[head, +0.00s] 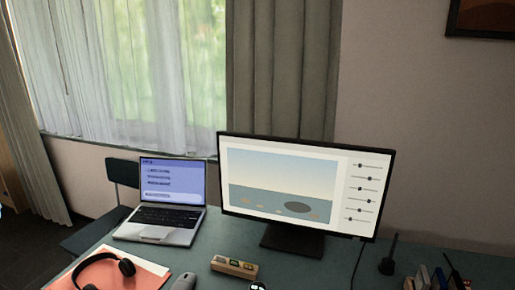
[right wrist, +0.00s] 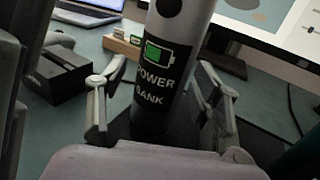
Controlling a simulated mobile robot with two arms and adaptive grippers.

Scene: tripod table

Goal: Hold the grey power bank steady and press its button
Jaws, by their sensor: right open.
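The grey power bank (right wrist: 186,28) is a cylinder in the right wrist view, with a black label reading "POWER BANK" and a green battery picture. A round black spot, perhaps its button, shows near the top edge. Its upper end is cut off by the frame. My right gripper (right wrist: 160,80) is open, with one finger on each side of the power bank and visible gaps between. The power bank's foot is partly hidden behind the pale gripper body. I cannot make out the power bank in the head view.
A black box (right wrist: 60,78) lies left of the power bank. A large dark grey shape fills the wrist view's left edge.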

